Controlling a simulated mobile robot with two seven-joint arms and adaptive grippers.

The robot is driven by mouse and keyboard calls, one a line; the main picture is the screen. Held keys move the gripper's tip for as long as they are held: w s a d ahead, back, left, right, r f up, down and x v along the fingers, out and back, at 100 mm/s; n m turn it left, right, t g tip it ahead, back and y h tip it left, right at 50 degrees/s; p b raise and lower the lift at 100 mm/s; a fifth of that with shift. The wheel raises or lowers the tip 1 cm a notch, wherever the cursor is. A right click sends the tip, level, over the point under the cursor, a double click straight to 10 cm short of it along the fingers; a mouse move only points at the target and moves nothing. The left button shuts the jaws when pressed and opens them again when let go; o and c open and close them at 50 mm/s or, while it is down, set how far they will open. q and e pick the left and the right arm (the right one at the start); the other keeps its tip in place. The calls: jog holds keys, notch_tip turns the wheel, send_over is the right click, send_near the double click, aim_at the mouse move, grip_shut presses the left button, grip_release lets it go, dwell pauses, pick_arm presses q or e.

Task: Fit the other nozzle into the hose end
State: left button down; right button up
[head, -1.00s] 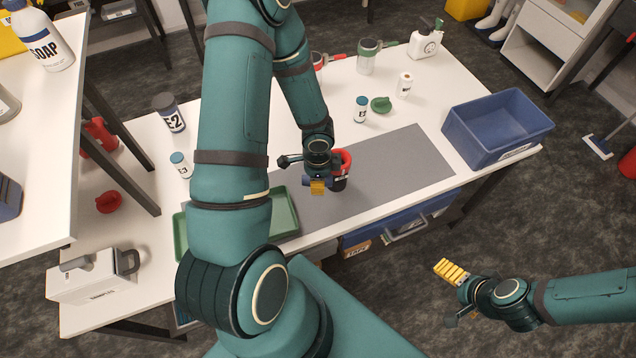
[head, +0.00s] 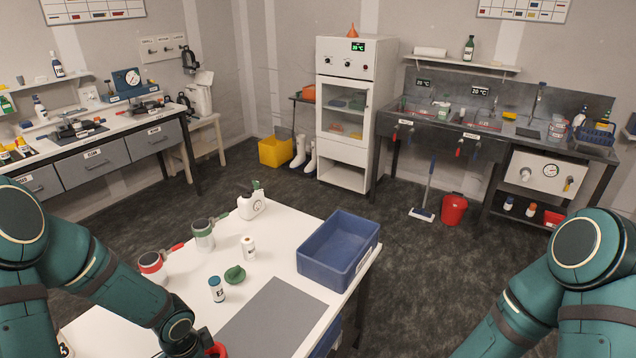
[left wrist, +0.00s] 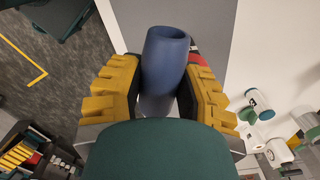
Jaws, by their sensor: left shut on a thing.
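My left gripper (left wrist: 160,88) is shut on a blue tubular piece (left wrist: 165,50) with an open round end, held between its yellow finger pads. I cannot tell whether this piece is a nozzle or the hose end. A red part (left wrist: 197,58) with black and white shows just behind it in the left wrist view; whether the two touch is unclear. In the head view a bit of red (head: 217,349) shows at the bottom edge beside my left wrist, and the left fingers are cut off below. My right arm is at the right edge, its gripper out of view.
The grey mat (head: 268,322) lies on the white table. A blue bin (head: 330,268) stands at the table's right.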

pick_arm(q)
jog(key=w+d+f+n+b, duration=0.1)
jog(key=w+d+n+b, duration=0.1)
jog(key=d+n+b, duration=0.2)
jog(key=w+d+f+n+b, duration=0.1)
jog(key=w+d+n+b, duration=0.2)
jog(key=d, duration=0.5)
jog(key=shift+d+f+n+b, duration=0.4)
jog(key=shift+n+b, duration=0.15)
jog(key=shift+n, duration=0.65)
jog(key=shift+w, duration=0.1)
